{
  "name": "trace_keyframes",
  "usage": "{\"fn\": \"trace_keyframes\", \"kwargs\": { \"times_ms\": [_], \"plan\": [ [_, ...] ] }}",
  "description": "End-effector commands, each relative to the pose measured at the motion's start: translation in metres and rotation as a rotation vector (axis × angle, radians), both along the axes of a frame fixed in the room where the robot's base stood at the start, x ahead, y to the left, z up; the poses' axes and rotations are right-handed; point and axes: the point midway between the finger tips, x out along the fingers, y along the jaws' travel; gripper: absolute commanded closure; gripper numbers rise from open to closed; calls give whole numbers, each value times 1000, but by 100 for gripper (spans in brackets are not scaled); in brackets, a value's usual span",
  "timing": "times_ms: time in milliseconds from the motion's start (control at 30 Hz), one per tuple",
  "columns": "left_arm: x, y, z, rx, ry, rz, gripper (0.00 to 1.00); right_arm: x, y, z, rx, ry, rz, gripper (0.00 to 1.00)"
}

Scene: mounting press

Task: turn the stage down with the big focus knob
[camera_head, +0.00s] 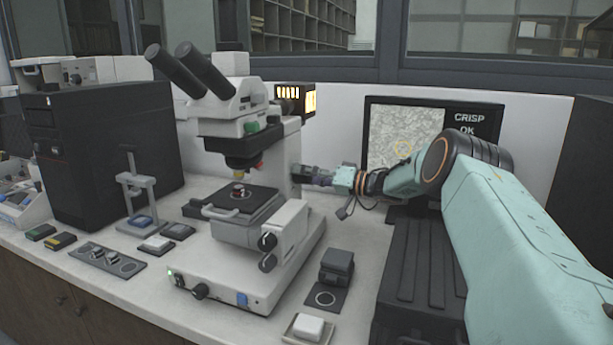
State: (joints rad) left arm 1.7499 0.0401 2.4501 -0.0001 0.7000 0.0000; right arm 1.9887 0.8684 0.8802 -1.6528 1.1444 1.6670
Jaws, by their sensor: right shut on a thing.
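The microscope (292,145) stands on the white bench in the head view. Its black stage (262,206) carries a small red and metallic specimen under the objectives (240,165). My right gripper (303,174) reaches in from the right and is shut at the right side of the microscope's upright, on the big focus knob, which its dark fingers mostly hide. Two smaller dark knobs (267,241) sit lower on the stage's right side. A monitor (408,135) behind shows a grainy picture with a yellow ring and the words CRISP OK. My left gripper is out of view.
A black computer case (105,140) and a small grey press (137,187) stand on the left. A dark block (337,265) and a white dish (308,327) lie at the front right. A ribbed black case (420,270) lies below my right arm.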

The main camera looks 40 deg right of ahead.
Motion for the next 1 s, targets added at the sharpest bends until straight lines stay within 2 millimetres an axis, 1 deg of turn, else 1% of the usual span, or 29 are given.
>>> {"fn": "trace_keyframes", "kwargs": {
  "times_ms": [33, 267, 467, 667, 1000],
  "plan": [
    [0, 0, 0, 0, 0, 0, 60, 0, 1, 0, 0, 0, 1, 64],
    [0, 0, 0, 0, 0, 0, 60, 1, 2, 1, -1, 0, 3, 84],
    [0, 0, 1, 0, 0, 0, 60, 1, 2, 1, -12, -6, 4, 84],
    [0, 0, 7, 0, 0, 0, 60, 1, 3, 1, -78, -37, 5, 84],
    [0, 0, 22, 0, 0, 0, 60, 1, 2, 1, -326, -166, 4, 84]
  ]
}}
